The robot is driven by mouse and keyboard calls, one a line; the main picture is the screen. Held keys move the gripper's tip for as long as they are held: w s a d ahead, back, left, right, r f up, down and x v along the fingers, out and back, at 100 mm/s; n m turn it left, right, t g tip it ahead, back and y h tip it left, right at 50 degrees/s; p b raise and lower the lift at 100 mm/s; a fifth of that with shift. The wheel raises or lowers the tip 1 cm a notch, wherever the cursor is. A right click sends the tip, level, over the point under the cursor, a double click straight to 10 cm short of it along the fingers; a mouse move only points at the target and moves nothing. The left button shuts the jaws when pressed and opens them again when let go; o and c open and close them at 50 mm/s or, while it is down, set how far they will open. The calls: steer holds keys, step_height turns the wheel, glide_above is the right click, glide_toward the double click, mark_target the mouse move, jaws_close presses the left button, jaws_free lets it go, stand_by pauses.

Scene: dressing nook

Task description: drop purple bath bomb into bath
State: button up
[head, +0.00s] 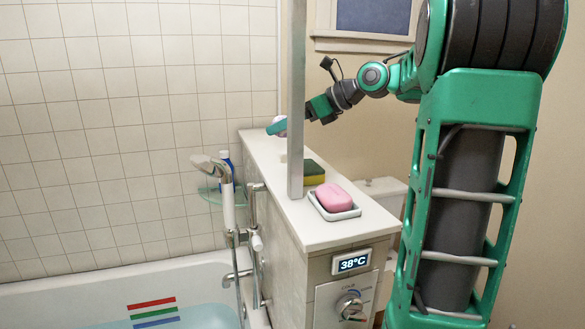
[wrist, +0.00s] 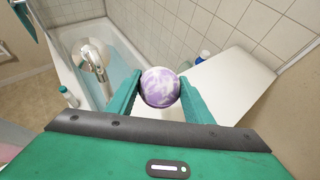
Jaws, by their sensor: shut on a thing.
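A purple and white marbled bath bomb (wrist: 160,88) sits between the two green fingers of my gripper (wrist: 158,95) in the wrist view. My gripper is shut on it. In the head view my gripper (head: 279,128) is over the far end of the white ledge, and the bath bomb is mostly hidden behind its fingers. The bath (head: 60,300) is at the lower left, below the ledge, with blue water (head: 195,316) in it. The bath also shows in the wrist view (wrist: 120,42), to the left of the ball.
A metal post (head: 296,100) rises from the ledge (head: 330,231). A pink soap (head: 335,196) in a dish and a sponge (head: 313,173) lie on it. A hand shower (head: 226,190) and a blue bottle (head: 224,158) stand beside the ledge on the bath side.

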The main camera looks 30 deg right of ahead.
mark_target(284, 166)
steer(key=shift+s+f, duration=0.1)
steer(key=shift+f, duration=3.9)
steer(key=shift+f, duration=0.1)
steer(key=o, duration=1.1)
